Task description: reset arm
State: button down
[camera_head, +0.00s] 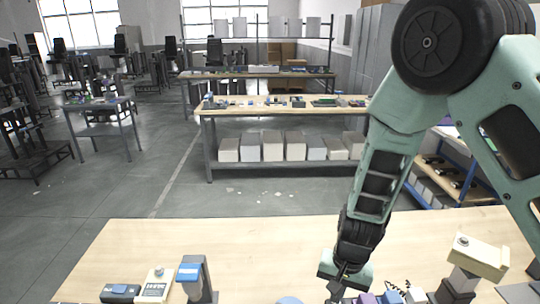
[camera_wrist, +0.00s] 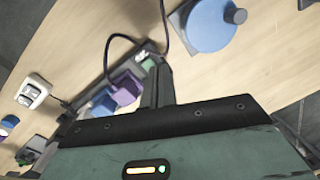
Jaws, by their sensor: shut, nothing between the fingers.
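My gripper (camera_head: 336,296) hangs at the end of my green arm over the front part of the wooden table (camera_head: 250,250), low in the head view. In the wrist view, its dark fingers (camera_wrist: 158,78) stick out from the green body with nothing held between them. The fingers look closed together. Behind and beside them in the wrist view are a purple block (camera_wrist: 125,88) and a blue piece (camera_wrist: 103,102), partly hidden by the gripper. I cannot tell the gap between the fingers and these pieces.
A blue disc on a grey base (camera_wrist: 212,25) lies near the gripper. A beige device (camera_head: 155,286) and a blue-topped stand (camera_head: 192,277) are at the left front. A beige-topped block (camera_head: 480,257) stands at the right. The table's middle is clear. Another workbench (camera_head: 285,111) stands behind.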

jog(key=s+a+r+n+y+b, duration=0.1)
jog(key=s+a+r+n+b, duration=0.2)
jog(key=s+a+r, duration=0.15)
jog(key=s+r+n+b, duration=0.3)
jog(key=s+n, duration=0.1)
jog(key=s, duration=0.3)
jog(key=s+d+r+n+h+b, duration=0.1)
jog(key=s+r+n+b, duration=0.2)
jog(key=s+n, duration=0.2)
jog(key=shift+s+d+r+b, duration=0.25)
jog(key=shift+s+r+b, duration=0.1)
jog(key=shift+s, duration=0.7)
